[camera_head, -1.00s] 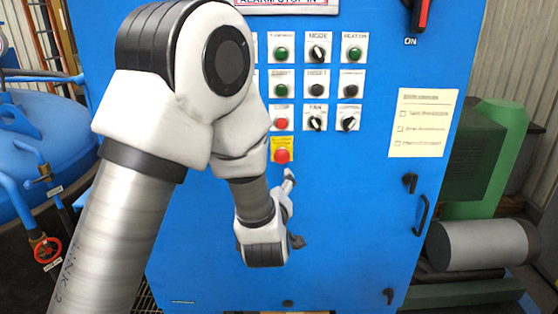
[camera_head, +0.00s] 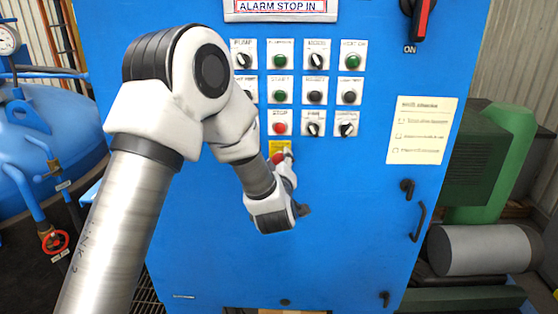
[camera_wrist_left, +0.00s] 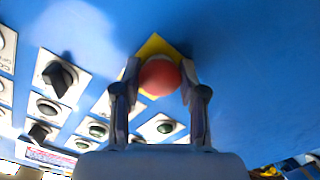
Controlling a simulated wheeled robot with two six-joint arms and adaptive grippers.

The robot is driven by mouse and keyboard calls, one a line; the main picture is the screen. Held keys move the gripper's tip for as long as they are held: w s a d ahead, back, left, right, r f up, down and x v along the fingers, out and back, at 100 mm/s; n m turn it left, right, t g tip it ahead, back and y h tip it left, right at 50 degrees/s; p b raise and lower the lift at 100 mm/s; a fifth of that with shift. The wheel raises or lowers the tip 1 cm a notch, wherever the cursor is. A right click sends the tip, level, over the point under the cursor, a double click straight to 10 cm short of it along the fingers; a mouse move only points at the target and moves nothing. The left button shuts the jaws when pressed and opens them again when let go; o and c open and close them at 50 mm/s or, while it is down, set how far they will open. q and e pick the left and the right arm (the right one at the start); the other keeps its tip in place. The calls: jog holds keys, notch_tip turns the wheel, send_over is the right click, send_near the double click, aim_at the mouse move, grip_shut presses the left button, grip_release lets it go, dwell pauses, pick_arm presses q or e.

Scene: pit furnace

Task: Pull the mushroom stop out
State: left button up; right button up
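The mushroom stop is a red round knob on a yellow plate, low on the blue cabinet's button panel. In the head view the mushroom stop (camera_head: 277,159) is partly hidden by my left gripper (camera_head: 285,158), which is at its right edge. In the left wrist view the red knob (camera_wrist_left: 159,76) lies between the two fingers, with the yellow plate (camera_wrist_left: 155,46) behind it. The fingers stand apart, one on each side of the knob; I see no clear grip on it. My right gripper is in neither view.
Several switches and buttons sit above the stop, the closest a red stop button (camera_head: 280,128). A sign reading "ALARM STOP IN" (camera_head: 278,7) is at the top. A paper note (camera_head: 422,130) and a door handle (camera_head: 418,222) are to the right.

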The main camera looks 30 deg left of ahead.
pick_arm(q)
grip_shut()
jog(key=shift+s+d+b, duration=0.2)
jog(key=shift+s+b, duration=0.25)
jog(key=shift+b, duration=0.15)
jog(key=o, duration=1.2)
grip_release()
jog(key=v, duration=1.2)
jog(key=shift+d, duration=0.1)
